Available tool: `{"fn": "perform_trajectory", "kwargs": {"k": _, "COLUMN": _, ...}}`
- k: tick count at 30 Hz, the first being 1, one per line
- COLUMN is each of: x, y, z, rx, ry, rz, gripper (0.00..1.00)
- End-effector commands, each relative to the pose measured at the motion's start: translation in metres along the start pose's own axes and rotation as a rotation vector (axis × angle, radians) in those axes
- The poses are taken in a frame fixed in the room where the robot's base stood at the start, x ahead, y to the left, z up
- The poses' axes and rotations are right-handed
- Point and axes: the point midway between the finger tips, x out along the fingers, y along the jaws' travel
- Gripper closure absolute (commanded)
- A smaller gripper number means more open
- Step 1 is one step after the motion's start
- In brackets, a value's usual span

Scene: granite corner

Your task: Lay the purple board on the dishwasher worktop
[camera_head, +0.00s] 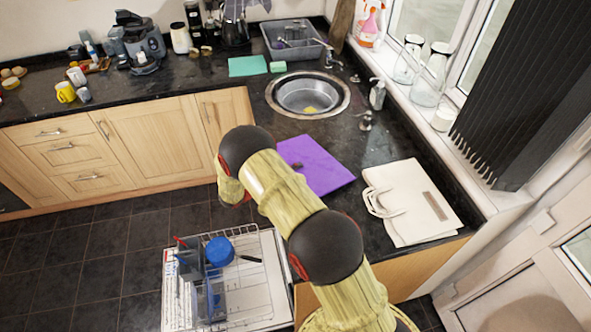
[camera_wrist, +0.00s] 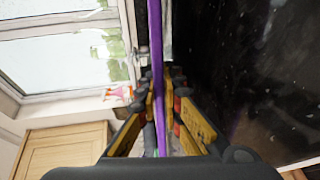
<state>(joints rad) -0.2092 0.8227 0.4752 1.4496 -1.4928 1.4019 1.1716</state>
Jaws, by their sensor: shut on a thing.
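The purple board (camera_head: 318,168) is a flat, thin sheet over the dark worktop (camera_head: 345,215), to the right of the open dishwasher (camera_head: 270,280). In the head view it looks about level, and its left part is hidden behind my arm. In the wrist view the board (camera_wrist: 156,40) shows edge-on as a thin purple strip between the fingers. My gripper (camera_wrist: 163,90) is shut on it. My gripper is mostly hidden by my arm in the head view. I cannot tell whether the board touches the worktop.
A cream bag (camera_head: 408,200) lies right of the board. The round sink (camera_head: 307,93) is behind it, with a soap bottle (camera_head: 377,94) and tap at its right. Bare worktop shows between board and bag.

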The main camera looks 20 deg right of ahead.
Motion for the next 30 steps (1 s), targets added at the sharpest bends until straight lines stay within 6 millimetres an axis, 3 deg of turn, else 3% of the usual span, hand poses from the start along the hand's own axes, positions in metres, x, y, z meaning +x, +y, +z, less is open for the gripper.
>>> {"fn": "perform_trajectory", "kwargs": {"k": 11, "x": 0.0002, "y": -0.0005, "z": -0.0005, "rx": 0.001, "ry": 0.0, "rz": 0.001, "gripper": 1.0}}
{"fn": "perform_trajectory", "kwargs": {"k": 12, "x": 0.0002, "y": -0.0005, "z": -0.0005, "rx": 0.001, "ry": 0.0, "rz": 0.001, "gripper": 0.9}}
{"fn": "perform_trajectory", "kwargs": {"k": 21, "x": 0.0002, "y": -0.0009, "z": -0.0004, "rx": 0.001, "ry": 0.0, "rz": 0.001, "gripper": 0.73}}
{"fn": "perform_trajectory", "kwargs": {"k": 30, "x": 0.0004, "y": -0.0021, "z": 0.0003, "rx": -0.001, "ry": 0.0, "rz": 0.0, "gripper": 0.67}}
